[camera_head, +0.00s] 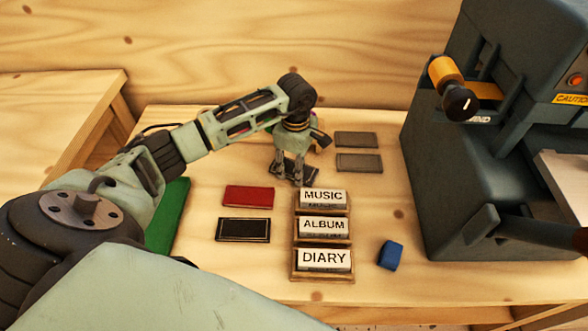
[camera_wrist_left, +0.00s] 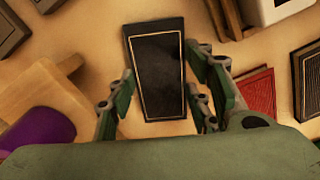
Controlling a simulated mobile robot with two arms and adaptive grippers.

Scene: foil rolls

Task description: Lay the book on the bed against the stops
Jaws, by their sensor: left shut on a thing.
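My left gripper (camera_head: 288,180) points down at the table, left of the two grey books. It is shut on a black book with a thin gold border; the book (camera_head: 300,166) is partly hidden by the fingers. In the left wrist view the black book (camera_wrist_left: 158,75) lies between the finger pads of my left gripper (camera_wrist_left: 164,95). I cannot tell whether it touches the table. The dark press (camera_head: 450,170) stands at the right, with a pale plate (camera_head: 570,178) that looks like its bed, cut off by the frame. I cannot make out the stops. My right gripper is not in view.
A red book (camera_head: 248,196) and another black book (camera_head: 243,230) lie left of a wooden rack (camera_head: 322,276) with MUSIC, ALBUM and DIARY blocks. Two grey books (camera_head: 358,162) lie behind. A blue block (camera_head: 391,255) sits near the press. An orange roll (camera_head: 444,73) projects from the press.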

